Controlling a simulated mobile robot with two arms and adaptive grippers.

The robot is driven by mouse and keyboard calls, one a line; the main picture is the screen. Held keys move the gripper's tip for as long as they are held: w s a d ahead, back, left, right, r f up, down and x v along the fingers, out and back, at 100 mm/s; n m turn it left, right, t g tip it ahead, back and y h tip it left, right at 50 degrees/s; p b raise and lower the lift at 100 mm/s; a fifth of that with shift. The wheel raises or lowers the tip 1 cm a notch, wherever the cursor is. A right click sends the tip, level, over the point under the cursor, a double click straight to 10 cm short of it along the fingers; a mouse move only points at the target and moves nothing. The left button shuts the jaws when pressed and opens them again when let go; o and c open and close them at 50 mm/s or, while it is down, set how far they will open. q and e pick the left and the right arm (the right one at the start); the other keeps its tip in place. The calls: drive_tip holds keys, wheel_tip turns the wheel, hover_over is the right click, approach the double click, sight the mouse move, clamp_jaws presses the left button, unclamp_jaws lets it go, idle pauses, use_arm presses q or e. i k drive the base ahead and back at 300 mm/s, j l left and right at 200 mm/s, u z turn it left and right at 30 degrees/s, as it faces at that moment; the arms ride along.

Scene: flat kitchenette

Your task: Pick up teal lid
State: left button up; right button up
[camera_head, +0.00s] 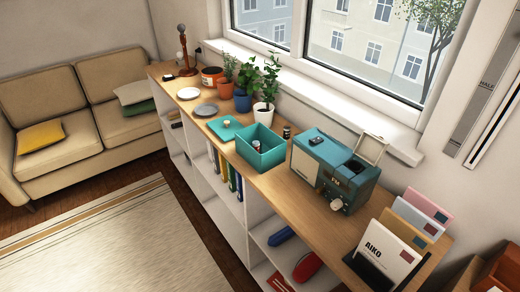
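The teal lid (226,127) lies flat on the wooden shelf top, with a small pale knob on it. It is just left of and behind the open teal box (262,152), which holds a small can-like item (256,146). The lid and the box are close together. Neither of my grippers shows in the head view.
A teal radio (335,167) stands right of the box on the shelf top (278,184). Potted plants (264,112) stand behind the lid, and a grey plate (205,110) and white plate (188,93) lie beyond it. A rug (110,245) covers the floor in front.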

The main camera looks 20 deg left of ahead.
sight(225, 127)
drive_tip(key=i+j, duration=0.2)
drive_tip(key=j, duration=0.15)
drive_tip(key=i+j, duration=0.15)
drive_tip(key=j, duration=0.25)
drive_tip(key=i+j+z, duration=0.1)
drive_tip(key=j, duration=0.25)
drive_tip(key=i, duration=0.1)
